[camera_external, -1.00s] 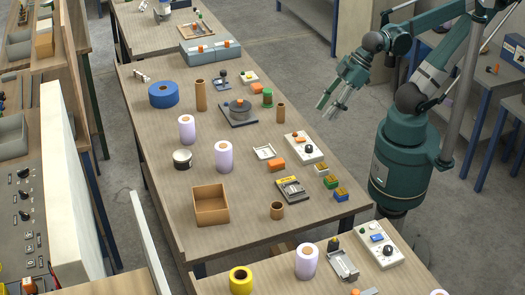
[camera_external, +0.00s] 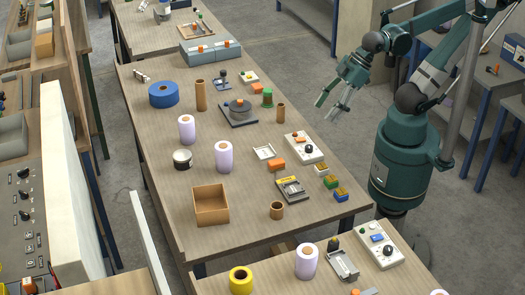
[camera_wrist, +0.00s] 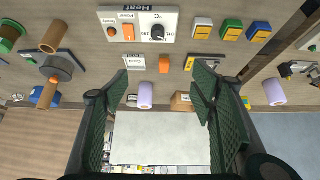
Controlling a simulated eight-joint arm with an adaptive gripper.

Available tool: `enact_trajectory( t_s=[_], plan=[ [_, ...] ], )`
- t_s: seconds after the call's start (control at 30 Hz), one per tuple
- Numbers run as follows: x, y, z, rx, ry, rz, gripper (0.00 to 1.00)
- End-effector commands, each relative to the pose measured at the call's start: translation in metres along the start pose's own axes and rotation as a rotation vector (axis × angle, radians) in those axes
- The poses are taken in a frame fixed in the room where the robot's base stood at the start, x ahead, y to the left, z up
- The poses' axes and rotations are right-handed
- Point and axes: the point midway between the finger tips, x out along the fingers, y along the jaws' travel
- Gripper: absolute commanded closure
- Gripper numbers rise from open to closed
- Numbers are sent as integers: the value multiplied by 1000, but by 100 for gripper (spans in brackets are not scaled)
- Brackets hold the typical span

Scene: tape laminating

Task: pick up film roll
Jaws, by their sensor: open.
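Pale lavender film rolls with brown cores stand upright on the wooden tables. On the main table are one film roll (camera_external: 187,130) and another film roll (camera_external: 224,158) nearer the front; a third film roll (camera_external: 307,262) stands on the front table. My gripper (camera_external: 327,109) is open and empty, in the air beyond the table's right edge, well apart from the rolls. In the wrist view, one film roll (camera_wrist: 145,96) appears in the distance between the spread fingers, and another film roll (camera_wrist: 274,92) appears to the right of them.
The main table (camera_external: 150,125) also holds a blue tape roll (camera_external: 163,95), brown tubes (camera_external: 201,95), a black-and-white can (camera_external: 182,159), an open cardboard box (camera_external: 211,204) and a heat control box (camera_external: 304,147). Bare tabletop lies around the rolls.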

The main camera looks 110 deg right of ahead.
Motion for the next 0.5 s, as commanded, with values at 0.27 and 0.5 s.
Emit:
enact_trajectory(
  t_s=[0.27, 0.5],
  plan=[
    [6, -2, -7, -4, 9, -14, 43],
    [25, -9, -29, -20, 38, -54, 43]
  ],
)
